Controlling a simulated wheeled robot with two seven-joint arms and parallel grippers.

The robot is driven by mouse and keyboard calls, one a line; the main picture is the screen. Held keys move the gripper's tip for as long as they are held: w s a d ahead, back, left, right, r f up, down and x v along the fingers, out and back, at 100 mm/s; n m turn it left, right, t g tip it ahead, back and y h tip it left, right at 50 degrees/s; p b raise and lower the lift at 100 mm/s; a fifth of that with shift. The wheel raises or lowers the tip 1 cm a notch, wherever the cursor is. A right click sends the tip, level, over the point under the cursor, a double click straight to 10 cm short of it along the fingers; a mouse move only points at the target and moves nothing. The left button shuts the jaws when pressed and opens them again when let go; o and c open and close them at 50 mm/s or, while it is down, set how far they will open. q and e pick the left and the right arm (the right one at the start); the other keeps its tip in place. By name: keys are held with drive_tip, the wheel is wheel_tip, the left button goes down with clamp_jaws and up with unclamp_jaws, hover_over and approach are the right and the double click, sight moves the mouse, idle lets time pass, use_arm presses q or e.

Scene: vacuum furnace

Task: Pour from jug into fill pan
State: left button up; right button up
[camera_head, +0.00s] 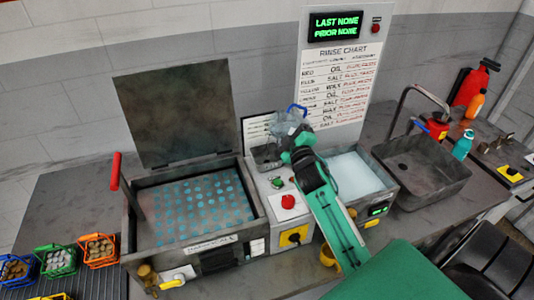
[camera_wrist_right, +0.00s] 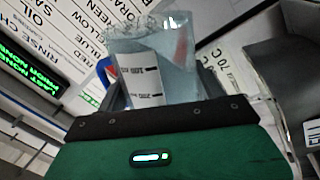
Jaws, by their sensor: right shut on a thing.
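My right gripper (camera_head: 297,142) is shut on a clear jug (camera_head: 286,128) with a blue handle. In the right wrist view the jug (camera_wrist_right: 150,45) sits between the fingers of the gripper (camera_wrist_right: 160,100), with a white marked label on its side. A small grey metal pan (camera_head: 262,162), which looks like the fill pan, stands behind the control panel. The jug is above the pan's right side and partly hides it. I cannot tell the jug's exact tilt or whether liquid is leaving it. My left gripper is not in view.
An open-lidded tank (camera_head: 190,247) with a blue-dotted tray is on the left. A white-filled bath (camera_head: 352,178) and a sink (camera_head: 425,172) are right of my arm. The rinse chart (camera_head: 335,75) stands behind. Small coloured baskets (camera_head: 58,262) sit at far left.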

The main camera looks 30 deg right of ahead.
drive_tip(key=shift+d+n, duration=0.25)
drive_tip(key=shift+n, duration=0.15)
idle(0.4)
drive_tip(key=shift+s+f+n+y+b, duration=0.1)
drive_tip(key=shift+f+n+y+b, duration=0.05)
drive_tip(key=shift+n+y+b, duration=0.4)
idle(0.6)
